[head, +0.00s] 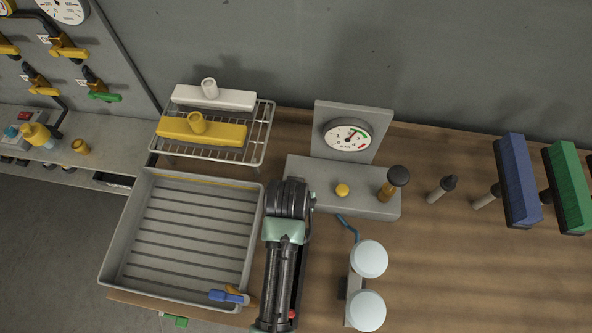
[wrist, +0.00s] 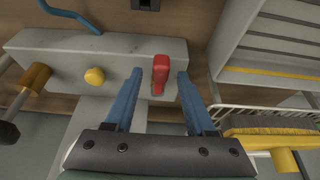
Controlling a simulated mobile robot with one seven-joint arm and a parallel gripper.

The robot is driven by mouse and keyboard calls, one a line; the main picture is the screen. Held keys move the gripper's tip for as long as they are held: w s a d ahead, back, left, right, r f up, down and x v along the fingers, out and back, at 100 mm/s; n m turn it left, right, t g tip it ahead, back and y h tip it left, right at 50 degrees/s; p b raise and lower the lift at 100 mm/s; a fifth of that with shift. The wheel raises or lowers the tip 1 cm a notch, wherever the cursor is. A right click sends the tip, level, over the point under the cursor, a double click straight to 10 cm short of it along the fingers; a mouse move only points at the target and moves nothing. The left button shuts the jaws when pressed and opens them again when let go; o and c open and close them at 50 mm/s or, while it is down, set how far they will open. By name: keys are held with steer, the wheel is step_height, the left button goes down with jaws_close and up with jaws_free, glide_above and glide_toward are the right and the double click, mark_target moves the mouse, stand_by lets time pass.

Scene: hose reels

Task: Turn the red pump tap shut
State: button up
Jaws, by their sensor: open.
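The red pump tap (wrist: 160,76) stands on a grey pump block (wrist: 60,58) in the wrist view, its handle running along the picture's vertical. My gripper (wrist: 160,73) is open. Its two blue fingers lie on either side of the tap, with a visible gap on both sides. I cannot tell whether the fingertips are level with the handle or above it. In the head view the pump block (head: 325,197) shows, but my arm hides the tap and the fingers. A yellow knob (head: 342,190) and a dark-topped brass handle (head: 392,184) are on the same block.
A round gauge (head: 347,134) on a grey panel stands behind the block. A grey ribbed tray (head: 110,262) and a wire rack (head: 262,140) with yellow and white brushes are on the left. Two pale discs (head: 368,258) stand in front. Blue and green brushes (head: 518,180) are on the right.

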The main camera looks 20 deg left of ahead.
jaws_close()
stand_by(1.4)
